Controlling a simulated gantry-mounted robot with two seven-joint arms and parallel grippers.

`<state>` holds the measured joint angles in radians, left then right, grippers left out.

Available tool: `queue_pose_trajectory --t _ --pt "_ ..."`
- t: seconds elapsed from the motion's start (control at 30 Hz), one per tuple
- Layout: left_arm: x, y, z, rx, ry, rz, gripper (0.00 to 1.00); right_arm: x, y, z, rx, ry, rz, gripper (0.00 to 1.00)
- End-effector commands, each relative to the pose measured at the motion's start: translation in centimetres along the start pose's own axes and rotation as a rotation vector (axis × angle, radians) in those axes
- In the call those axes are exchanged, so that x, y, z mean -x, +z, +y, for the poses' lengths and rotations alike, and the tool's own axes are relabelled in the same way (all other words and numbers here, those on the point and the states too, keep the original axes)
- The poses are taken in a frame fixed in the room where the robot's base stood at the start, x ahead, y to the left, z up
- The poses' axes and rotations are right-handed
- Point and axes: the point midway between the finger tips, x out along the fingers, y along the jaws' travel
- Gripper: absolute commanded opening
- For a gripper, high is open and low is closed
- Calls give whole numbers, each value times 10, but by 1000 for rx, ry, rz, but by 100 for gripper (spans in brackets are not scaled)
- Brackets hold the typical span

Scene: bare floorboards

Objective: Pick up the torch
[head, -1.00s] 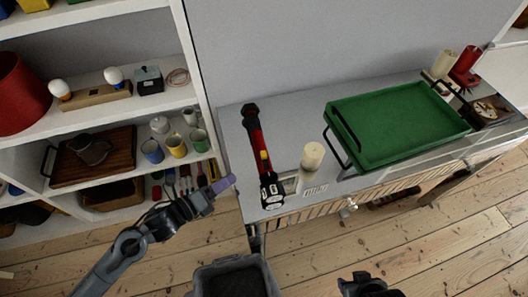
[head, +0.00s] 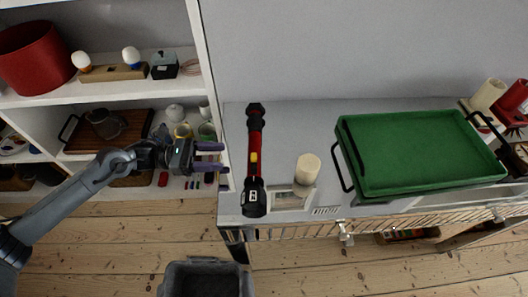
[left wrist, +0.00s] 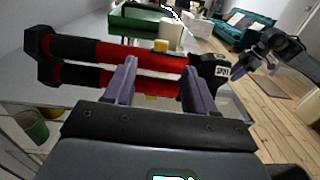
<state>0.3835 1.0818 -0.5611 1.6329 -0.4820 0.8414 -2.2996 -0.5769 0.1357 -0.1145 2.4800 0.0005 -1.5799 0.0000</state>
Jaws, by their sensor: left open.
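The torch (head: 255,138), red and black with a yellow switch, lies on the grey cabinet top near its left end. Its wide black head points toward the front edge. My left gripper (head: 222,157) is open and empty, just left of the torch's middle, with both fingers pointing at it. In the left wrist view the torch (left wrist: 145,57) lies across, beyond the two fingertips (left wrist: 159,72); whether they touch it is unclear. My right gripper (left wrist: 262,52) shows small at the right of the left wrist view; its jaws are unclear.
A green tray (head: 420,184) with black handles stands right of the torch. A cream candle (head: 307,168) stands close to the torch's head. A white shelf (head: 201,60) with cups and boxes is at the left. A dark bin (head: 165,284) is below.

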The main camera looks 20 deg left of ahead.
Motion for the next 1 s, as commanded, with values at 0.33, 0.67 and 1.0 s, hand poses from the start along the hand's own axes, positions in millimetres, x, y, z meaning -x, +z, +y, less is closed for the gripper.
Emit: queue_pose_trajectory --t 0.33,0.67,1.0 --pt "-38 0 -1 2 -1 -1 55 -4 2 -8 -12 -22 -1 43" --pt "-69 2 -2 2 -2 -4 55 -10 4 -8 -13 -19 -1 43" --pt "-92 3 -2 3 0 0 55 -13 5 -5 -2 -9 -3 43"
